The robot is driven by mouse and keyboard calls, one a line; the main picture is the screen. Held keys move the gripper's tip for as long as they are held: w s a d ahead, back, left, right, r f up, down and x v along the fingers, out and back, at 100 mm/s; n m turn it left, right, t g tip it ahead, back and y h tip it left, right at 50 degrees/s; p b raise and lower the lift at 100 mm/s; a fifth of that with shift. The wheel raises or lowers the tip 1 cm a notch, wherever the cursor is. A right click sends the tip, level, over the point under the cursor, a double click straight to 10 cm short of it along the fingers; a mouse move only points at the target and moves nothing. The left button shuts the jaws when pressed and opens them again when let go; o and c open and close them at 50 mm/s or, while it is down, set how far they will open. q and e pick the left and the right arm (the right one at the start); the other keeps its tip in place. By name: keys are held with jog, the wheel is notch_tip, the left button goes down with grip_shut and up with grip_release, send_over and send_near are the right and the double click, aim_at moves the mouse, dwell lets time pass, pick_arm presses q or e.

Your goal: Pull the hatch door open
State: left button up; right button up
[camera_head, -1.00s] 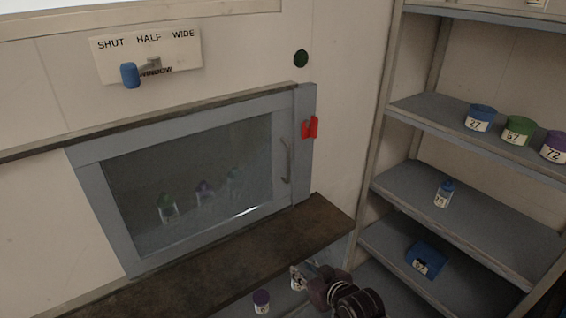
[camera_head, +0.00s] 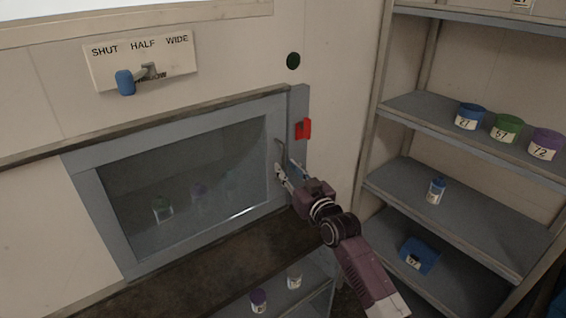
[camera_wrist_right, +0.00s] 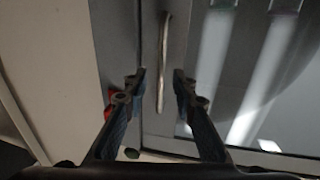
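The hatch door (camera_head: 84,180) is a grey frame around a dark glass pane, set in the wall and closed against its surround. Its thin vertical handle (camera_head: 279,148) is on the right side of the frame. My right gripper (camera_head: 288,170) is at the lower part of the handle. In the right wrist view, my right gripper's fingers (camera_wrist_right: 160,84) are spread apart, with the metal handle (camera_wrist_right: 162,50) lined up between them; they do not appear to touch it. A red latch piece (camera_head: 303,128) sits on the surround right of the door. My left gripper is not in view.
A dark ledge (camera_head: 190,265) runs below the hatch. A shelf unit (camera_head: 455,205) with labelled jars stands to the right. A blue-handled lever (camera_head: 125,82) on a SHUT/HALF/WIDE plate is above. Bottles show dimly behind the glass; two jars stand below the ledge.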

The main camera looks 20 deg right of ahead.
aim_at(284, 165)
jog(key=shift+w+a, duration=0.15)
jog(key=shift+w, duration=0.6)
jog(key=shift+w+a, duration=0.1)
jog(key=shift+w, duration=0.65)
grip_shut()
